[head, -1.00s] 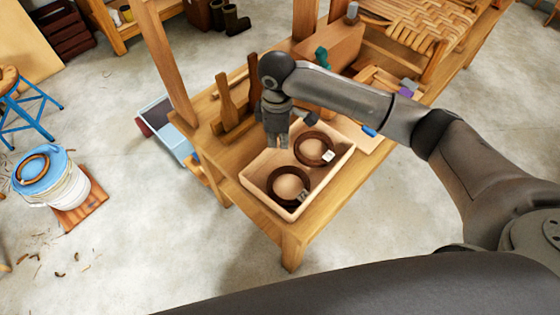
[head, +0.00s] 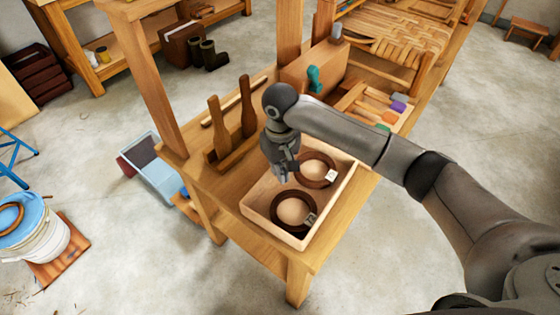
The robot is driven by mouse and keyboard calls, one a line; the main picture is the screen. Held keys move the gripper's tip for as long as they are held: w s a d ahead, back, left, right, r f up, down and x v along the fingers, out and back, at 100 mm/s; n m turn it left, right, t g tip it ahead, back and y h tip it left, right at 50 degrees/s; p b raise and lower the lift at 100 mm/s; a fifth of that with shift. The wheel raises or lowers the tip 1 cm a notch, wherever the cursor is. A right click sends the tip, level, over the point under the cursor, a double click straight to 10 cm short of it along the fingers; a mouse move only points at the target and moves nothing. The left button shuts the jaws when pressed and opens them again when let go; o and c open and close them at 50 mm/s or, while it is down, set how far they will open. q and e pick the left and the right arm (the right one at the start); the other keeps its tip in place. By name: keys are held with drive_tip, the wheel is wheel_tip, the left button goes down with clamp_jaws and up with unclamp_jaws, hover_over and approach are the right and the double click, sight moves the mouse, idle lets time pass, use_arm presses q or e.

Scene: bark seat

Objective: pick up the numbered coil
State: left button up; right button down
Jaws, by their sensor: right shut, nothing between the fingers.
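Two dark brown coils lie in a shallow wooden tray (head: 271,229) at the bench's near end. The far coil (head: 303,176) has a white tag (head: 330,176); the near coil (head: 277,212) has a greyer tag (head: 310,219). Marks on the tags are too small to read, so I cannot tell which coil is numbered. My right gripper (head: 284,178) points down over the tray's left part, beside the far coil and behind the near one. It is shut and empty, and hides a little of the far coil's left side. My left gripper is not in view.
Upright wooden pegs (head: 247,107) stand on the bench (head: 341,213) left of the tray. A brown coil (head: 10,218) lies on a blue-lidded bucket (head: 35,238) at the left. The floor in front is clear.

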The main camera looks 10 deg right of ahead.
sight(286, 186)
drive_tip(key=shift+f, duration=1.95)
drive_tip(key=shift+s+d+r+p, duration=0.15)
drive_tip(key=shift+s+p, duration=0.1)
drive_tip(key=shift+p, duration=0.25)
drive_tip(key=shift+s+d+p, duration=0.15)
drive_tip(key=shift+s+p, duration=0.45)
drive_tip(key=shift+p, duration=0.4)
drive_tip(key=shift+s+d+p, duration=0.15)
drive_tip(key=shift+s+p, duration=0.3)
drive_tip(key=shift+p, duration=0.05)
drive_tip(key=shift+s, duration=0.1)
